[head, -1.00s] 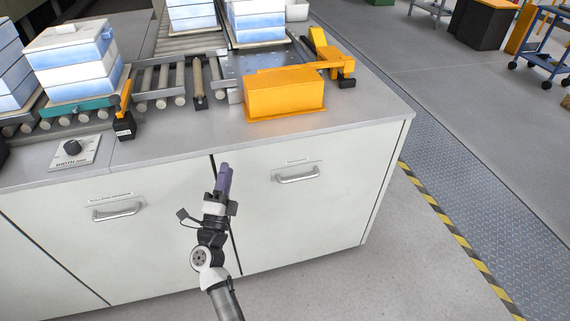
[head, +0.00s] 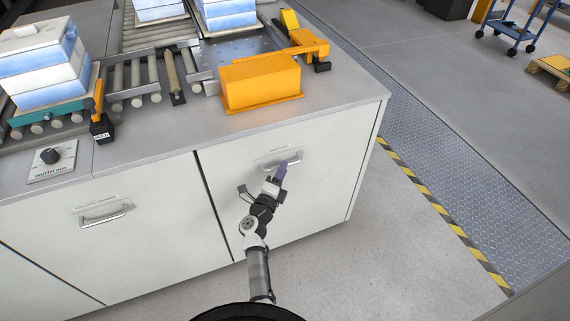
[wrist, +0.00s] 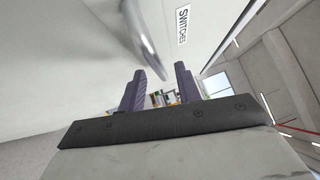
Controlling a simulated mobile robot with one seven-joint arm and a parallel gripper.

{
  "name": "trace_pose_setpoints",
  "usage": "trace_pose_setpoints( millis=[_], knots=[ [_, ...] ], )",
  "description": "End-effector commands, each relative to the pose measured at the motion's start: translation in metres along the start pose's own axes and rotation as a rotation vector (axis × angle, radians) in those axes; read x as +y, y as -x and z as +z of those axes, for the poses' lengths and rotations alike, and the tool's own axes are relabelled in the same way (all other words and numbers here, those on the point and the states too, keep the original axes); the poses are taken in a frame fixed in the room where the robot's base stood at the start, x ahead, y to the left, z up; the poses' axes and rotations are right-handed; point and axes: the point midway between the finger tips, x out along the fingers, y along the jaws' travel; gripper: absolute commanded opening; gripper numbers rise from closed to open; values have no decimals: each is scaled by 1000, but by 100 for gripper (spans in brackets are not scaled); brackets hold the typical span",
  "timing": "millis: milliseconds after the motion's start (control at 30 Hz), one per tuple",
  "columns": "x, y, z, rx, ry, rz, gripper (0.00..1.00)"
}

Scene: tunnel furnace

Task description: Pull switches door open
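The switches door (head: 300,200) is the pale right-hand cabinet front, and it looks shut. Its silver bar handle (head: 268,166) sits near the top, partly hidden by my gripper (head: 281,172) in the head view. The handle (wrist: 143,38) runs down toward that gap, beside a label reading SWITCHES (wrist: 182,26). I cannot tell whether the fingers touch the handle.
A second door with a handle (head: 103,214) lies to the left. On the counter (head: 200,133) stand an orange box (head: 261,84), a width dial (head: 50,157) and rollers with blue-white stacks. Open floor (head: 400,235) lies right of the cabinet.

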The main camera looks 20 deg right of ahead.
Motion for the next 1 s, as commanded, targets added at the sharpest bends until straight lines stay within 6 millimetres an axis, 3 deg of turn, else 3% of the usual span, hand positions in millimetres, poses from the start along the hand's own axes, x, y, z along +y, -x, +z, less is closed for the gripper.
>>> trace_pose_setpoints(
  millis=[200,567,800,1000],
  knots=[
    [0,-24,0,0,0,0,33],
    [0,-28,0,-1,0,0,33],
    [0,-28,1,-2,0,0,2],
    [0,-28,1,-2,0,0,0]
  ],
)
